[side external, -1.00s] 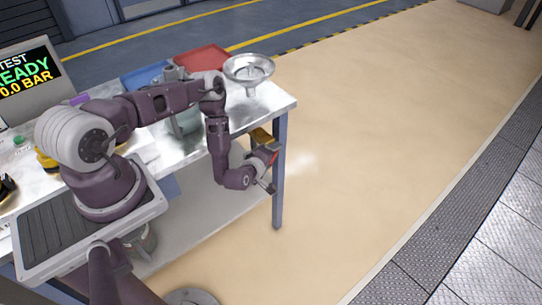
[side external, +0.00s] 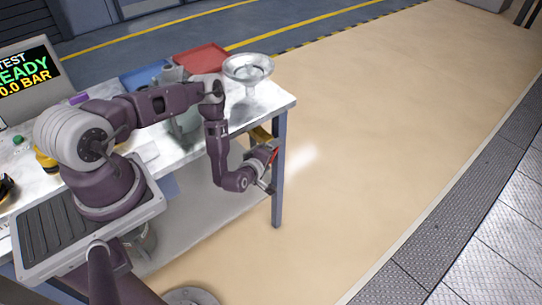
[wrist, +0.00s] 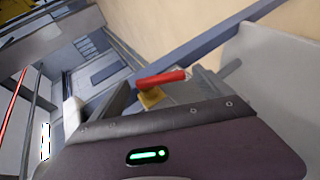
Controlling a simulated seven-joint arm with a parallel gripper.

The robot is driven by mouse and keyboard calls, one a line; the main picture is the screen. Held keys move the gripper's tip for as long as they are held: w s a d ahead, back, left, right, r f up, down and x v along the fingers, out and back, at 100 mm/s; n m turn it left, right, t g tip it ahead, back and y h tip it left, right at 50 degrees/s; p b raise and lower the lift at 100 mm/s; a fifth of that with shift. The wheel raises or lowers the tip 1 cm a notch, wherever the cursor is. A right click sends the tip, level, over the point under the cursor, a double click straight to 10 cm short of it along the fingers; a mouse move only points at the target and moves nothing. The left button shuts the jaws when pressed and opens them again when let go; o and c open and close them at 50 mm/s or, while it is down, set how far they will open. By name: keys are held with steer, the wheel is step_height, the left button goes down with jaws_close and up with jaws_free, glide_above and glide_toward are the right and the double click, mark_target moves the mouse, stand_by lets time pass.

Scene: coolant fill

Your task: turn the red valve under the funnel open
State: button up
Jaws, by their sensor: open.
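The funnel (side external: 248,70) is a metal bowl standing at the far right corner of the bench. The red valve handle (side external: 274,155) shows below the bench edge, beside the blue-grey leg. My gripper (side external: 268,174) is at the handle, below the bench top. In the wrist view the red handle (wrist: 161,79) is a short bar with a yellow piece (wrist: 151,97) under it. It lies across the space between the open fingers of my gripper (wrist: 165,88). I cannot tell whether a finger touches it.
The bench leg (side external: 279,190) stands right beside my gripper. A red tray (side external: 201,59) and a blue tray (side external: 146,77) lie at the back of the bench. A monitor (side external: 28,80) stands at the left and reads 0.0 BAR. The floor right of the bench is clear.

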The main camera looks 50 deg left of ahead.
mark_target(276, 152)
steer(key=v, duration=0.7)
steer(key=shift+s, duration=0.1)
step_height(276, 152, down, 6)
steer(key=s+m+g+h, duration=0.1)
steer(key=m, duration=2)
steer(key=w+a+m, duration=0.1)
steer(key=w+m, duration=0.2)
steer(key=m, duration=0.2)
steer(key=w+a+m, duration=0.2)
steer(key=w+m, duration=0.2)
steer(key=m, duration=0.1)
steer(key=w+a+m+t+y, duration=0.1)
steer(key=w+m, duration=0.2)
steer(key=m, duration=0.2)
steer(key=shift+w+a+r, duration=0.25)
steer(key=shift+r, duration=0.1)
steer(key=shift+c, duration=0.2)
